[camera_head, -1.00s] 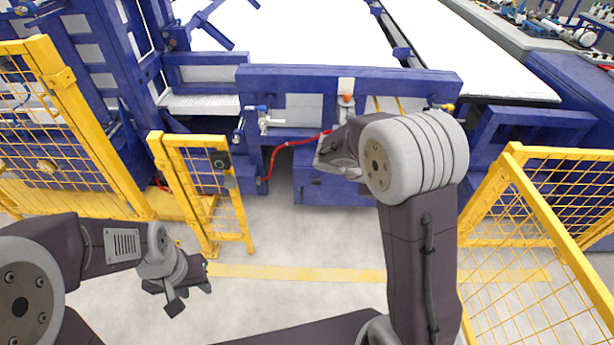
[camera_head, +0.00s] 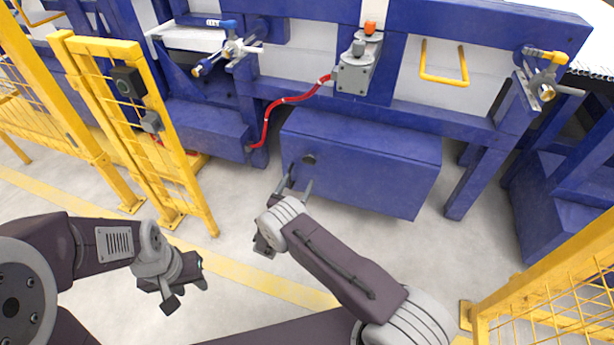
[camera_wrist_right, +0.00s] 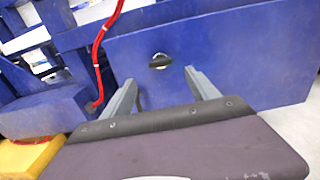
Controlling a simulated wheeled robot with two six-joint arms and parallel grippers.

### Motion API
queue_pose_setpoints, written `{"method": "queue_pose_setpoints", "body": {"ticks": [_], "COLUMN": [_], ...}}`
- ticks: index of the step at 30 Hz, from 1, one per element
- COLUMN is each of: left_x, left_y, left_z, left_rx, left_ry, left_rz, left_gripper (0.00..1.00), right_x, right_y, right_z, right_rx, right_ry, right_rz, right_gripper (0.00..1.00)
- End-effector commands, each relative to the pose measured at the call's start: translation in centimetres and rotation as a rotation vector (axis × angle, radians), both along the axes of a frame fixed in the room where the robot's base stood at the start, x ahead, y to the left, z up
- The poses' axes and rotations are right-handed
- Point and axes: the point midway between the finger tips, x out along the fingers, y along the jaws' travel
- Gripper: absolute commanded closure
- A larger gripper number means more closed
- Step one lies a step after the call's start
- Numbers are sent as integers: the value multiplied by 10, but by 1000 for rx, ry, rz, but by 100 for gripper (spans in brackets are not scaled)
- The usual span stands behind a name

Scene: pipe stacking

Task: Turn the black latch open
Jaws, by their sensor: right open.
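The black latch (camera_head: 309,159) is a small dark round knob on the front of a blue box (camera_head: 375,165), near its upper left corner. It also shows in the right wrist view (camera_wrist_right: 160,61), where its grip bar lies roughly level. My right gripper (camera_head: 298,180) is open and empty, its two fingers pointing at the box just short of the latch. In the right wrist view the latch lies beyond and between the fingertips (camera_wrist_right: 160,80), apart from them. My left gripper (camera_head: 188,291) hangs over the floor at lower left, away from the box; its fingers look spread and empty.
A red hose (camera_head: 266,120) runs left of the box up to a grey unit with an orange button (camera_head: 356,68). Yellow mesh fences stand at left (camera_head: 150,130) and right (camera_head: 560,290). A blue beam frame is above the box. Floor in front is clear.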

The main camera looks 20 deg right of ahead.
Motion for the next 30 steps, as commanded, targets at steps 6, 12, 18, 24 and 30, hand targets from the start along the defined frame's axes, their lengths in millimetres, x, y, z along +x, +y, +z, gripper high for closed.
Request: {"method": "queue_pose_setpoints", "body": {"ticks": [6,12,18,24,30], "left_x": [0,0,0,0,0], "left_y": [0,0,0,0,0], "left_z": [-7,-35,-52,-54,-53], "left_rx": [0,0,0,0,0], "left_ry": [-1,-1,0,0,0], "left_rz": [0,0,0,0,0], "left_gripper": [64,64,64,64,64], "right_x": [8,42,69,76,76], "right_y": [-5,-30,-46,-51,-51], "right_z": [-1,-4,-2,2,2], "right_rx": [2,3,3,1,1], "right_ry": [-3,-6,-3,-1,-1], "right_rz": [-3,-6,-2,-2,-1], "right_gripper": [31,31,31,31,45]}}
